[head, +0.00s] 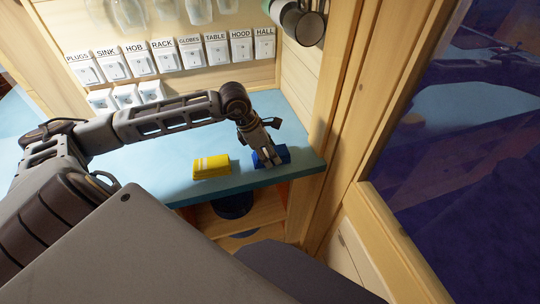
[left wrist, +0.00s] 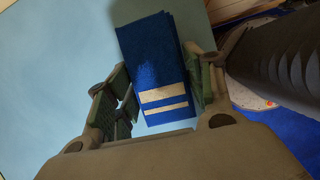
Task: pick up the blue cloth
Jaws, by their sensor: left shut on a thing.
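The blue cloth (head: 283,155) lies folded near the right end of the light blue counter in the head view. In the left wrist view the blue cloth (left wrist: 152,55) shows two pale stripes and sits between the fingers. My left gripper (head: 268,160) reaches down over the cloth and is shut on it. In the left wrist view the left gripper (left wrist: 158,95) has one finger on each side of the cloth. The cloth appears at counter height; I cannot tell whether it is clear of the surface. My right gripper is not in view.
A folded yellow cloth (head: 211,167) lies on the counter (head: 150,185) to the left of the blue one. Labelled switches (head: 187,55) line the wall behind. Mugs (head: 300,22) hang at the upper right. A wooden post (head: 345,110) stands close right of the counter.

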